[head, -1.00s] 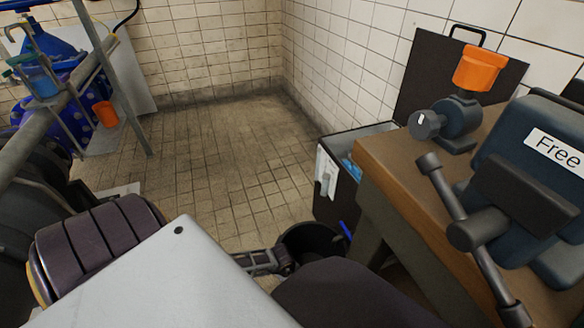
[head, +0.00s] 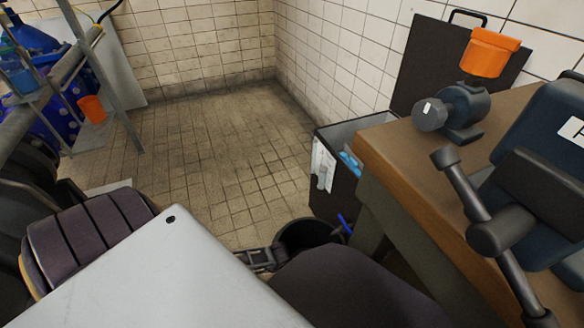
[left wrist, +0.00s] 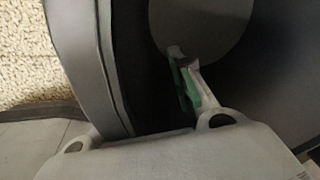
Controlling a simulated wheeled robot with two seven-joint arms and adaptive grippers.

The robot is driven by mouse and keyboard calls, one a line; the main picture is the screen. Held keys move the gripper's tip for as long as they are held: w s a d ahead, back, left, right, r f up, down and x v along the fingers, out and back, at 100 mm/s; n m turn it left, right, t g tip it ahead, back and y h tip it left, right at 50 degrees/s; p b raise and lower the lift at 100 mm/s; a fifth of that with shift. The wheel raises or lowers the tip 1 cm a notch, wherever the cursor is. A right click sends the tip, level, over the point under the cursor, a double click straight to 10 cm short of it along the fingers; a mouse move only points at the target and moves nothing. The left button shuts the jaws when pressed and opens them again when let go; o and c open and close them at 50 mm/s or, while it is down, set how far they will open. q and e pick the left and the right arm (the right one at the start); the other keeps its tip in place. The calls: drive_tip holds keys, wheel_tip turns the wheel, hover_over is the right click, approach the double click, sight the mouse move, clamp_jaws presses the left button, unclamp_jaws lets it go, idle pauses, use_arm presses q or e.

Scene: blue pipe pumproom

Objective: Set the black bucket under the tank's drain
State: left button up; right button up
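The black bucket (head: 305,234) stands near the workbench's left side in the head view. Its dark open mouth faces up, and my dark arm link covers its lower front. A gripper (head: 262,258), which looks like my right one, is at the bucket's near left rim. I cannot tell whether its fingers are apart or closed on the rim. My left gripper is hidden in the head view. The left wrist view shows grey gripper housing, a dark curved surface and a green and white piece; its fingertips are not clear. I cannot make out a tank drain.
Blue pipework (head: 60,105) and a small orange bucket (head: 92,108) are at left. The tiled floor (head: 215,150) between is clear.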

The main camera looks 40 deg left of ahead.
use_arm(q)
drive_tip(key=shift+r, duration=0.15)
use_arm(e)
drive_tip(key=shift+w+r, duration=0.1)
drive_tip(key=shift+w, duration=0.15)
use_arm(q)
drive_tip(key=shift+r, duration=0.35)
wheel_tip(320, 180, up, 11)
drive_tip(key=s+a+p, duration=0.1)
drive_tip(key=p, duration=0.5)
drive_tip(key=shift+s+a, duration=0.15)
drive_tip(key=shift+s, duration=0.25)
use_arm(e)
wheel_tip(320, 180, up, 7)
drive_tip(key=d+h, duration=0.1)
drive_tip(key=shift+s+f+g, duration=0.15)
drive_tip(key=shift+f+g, duration=0.05)
drive_tip(key=shift+g, duration=0.1)
drive_tip(key=shift+s+d+f, duration=0.1)
drive_tip(key=shift+s+f, duration=0.05)
drive_tip(key=shift+f, duration=0.05)
drive_tip(key=shift+s+d+f, duration=0.1)
drive_tip(key=shift+s+f, duration=0.1)
drive_tip(key=shift+f, duration=0.05)
